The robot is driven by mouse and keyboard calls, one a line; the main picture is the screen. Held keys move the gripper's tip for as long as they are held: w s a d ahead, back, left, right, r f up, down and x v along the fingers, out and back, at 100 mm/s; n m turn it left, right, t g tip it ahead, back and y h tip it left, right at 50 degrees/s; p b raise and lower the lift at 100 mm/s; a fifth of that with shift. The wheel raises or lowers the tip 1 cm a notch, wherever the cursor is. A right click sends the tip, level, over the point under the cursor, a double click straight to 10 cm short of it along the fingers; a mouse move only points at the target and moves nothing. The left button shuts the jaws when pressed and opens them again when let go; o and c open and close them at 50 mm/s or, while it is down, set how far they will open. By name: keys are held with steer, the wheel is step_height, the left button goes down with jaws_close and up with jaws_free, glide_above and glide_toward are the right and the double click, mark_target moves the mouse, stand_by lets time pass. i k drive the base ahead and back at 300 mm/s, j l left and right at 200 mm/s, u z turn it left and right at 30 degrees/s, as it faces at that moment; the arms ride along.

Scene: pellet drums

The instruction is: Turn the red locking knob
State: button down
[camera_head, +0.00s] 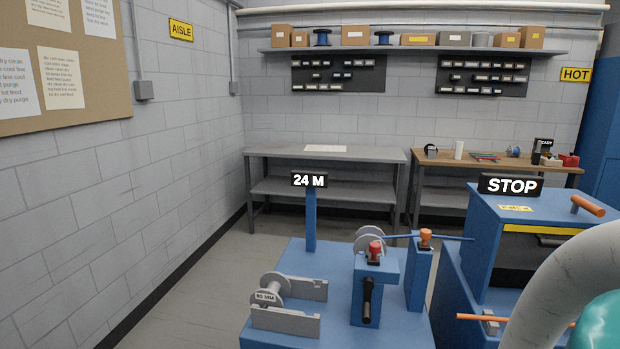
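A red knob (375,248) sits on a dark collar on top of a short blue post (390,268) of the blue machine, near the lower middle of the head view. An orange knob (425,235) on a similar dark base tops a second blue post (419,275) just right of it. A black handle (367,292) is on the front of the red knob's post. My gripper is not in view; only what looks like part of my arm shows at the lower right, well right of the red knob.
A grey spool (271,287) sits in a bracket left of the posts. A blue upright carries a "24 M" sign (310,180). A blue cabinet with a "STOP" sign (510,185) and orange handle (587,206) stands right. Benches line the back wall; left floor is clear.

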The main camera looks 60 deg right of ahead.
mark_target(375, 247)
steer(key=z, duration=0.95)
